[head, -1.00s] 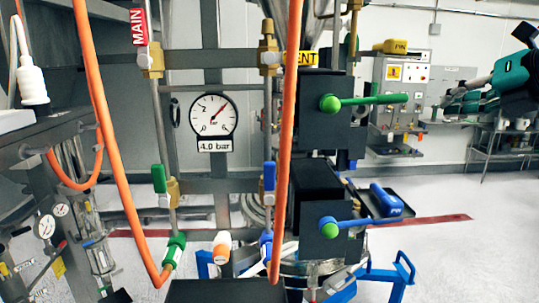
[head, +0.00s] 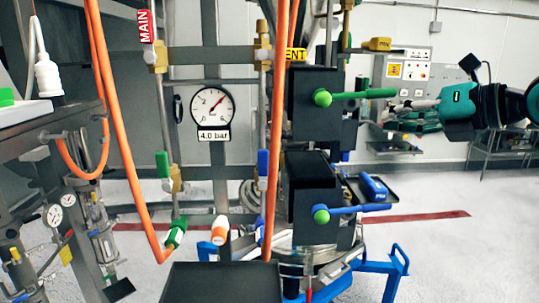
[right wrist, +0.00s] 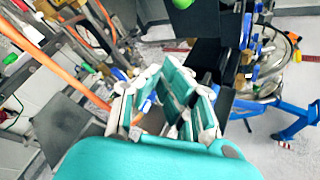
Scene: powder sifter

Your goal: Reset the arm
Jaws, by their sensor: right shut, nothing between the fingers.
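My right gripper (head: 388,110), with teal and grey fingers, reaches in from the right edge of the head view on its black and teal arm. It is shut and empty, in the air to the right of the upper green-handled valve (head: 356,96). In the picture its tips lie close to the end of that handle; I cannot tell the gap in depth. The right wrist view also shows its fingers (right wrist: 165,103) from behind, with nothing seen held. My left gripper is not in view.
A blue-handled valve (head: 345,212) sits below the green one. Orange hoses (head: 115,125) hang in front of the pipe frame with a pressure gauge (head: 213,104). A blue frame (head: 395,270) stands low on the right. The floor (head: 460,260) at lower right is clear.

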